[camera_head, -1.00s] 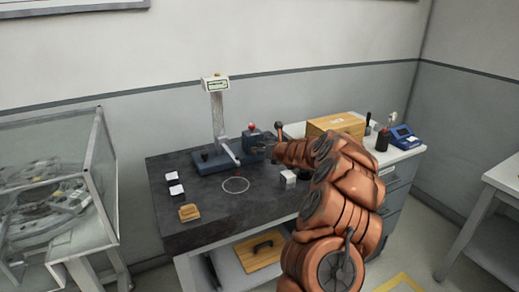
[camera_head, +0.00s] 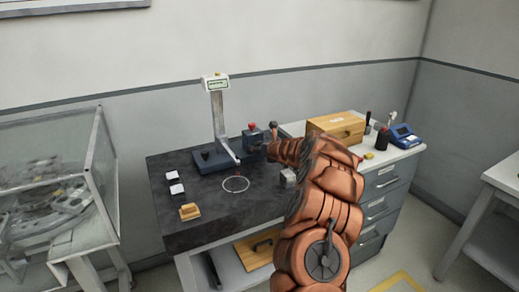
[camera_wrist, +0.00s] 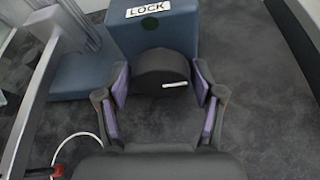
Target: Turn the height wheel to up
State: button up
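The height wheel (camera_wrist: 162,73) is a dark round knob with a white mark pointing to the right. It sits on the front of a blue block labelled LOCK (camera_wrist: 148,10), which also shows in the head view (camera_head: 252,140) at the foot of a grey column (camera_head: 218,118). My gripper (camera_wrist: 162,84) has its two purple-padded fingers on either side of the wheel. The fingers are apart, with narrow gaps visible beside the wheel; I see no clear grip. In the head view my arm hides the wheel and most of the gripper.
The dark table (camera_head: 190,232) carries a tan block (camera_head: 190,212), white pieces and a grey cube (camera_head: 288,177). A wooden box (camera_head: 336,127) and a blue device (camera_head: 404,136) stand at right. A pale slanted bar (camera_wrist: 38,90) runs left of the gripper.

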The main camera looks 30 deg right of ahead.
jog(key=c, duration=0.8)
jog(key=shift+c, duration=0.2)
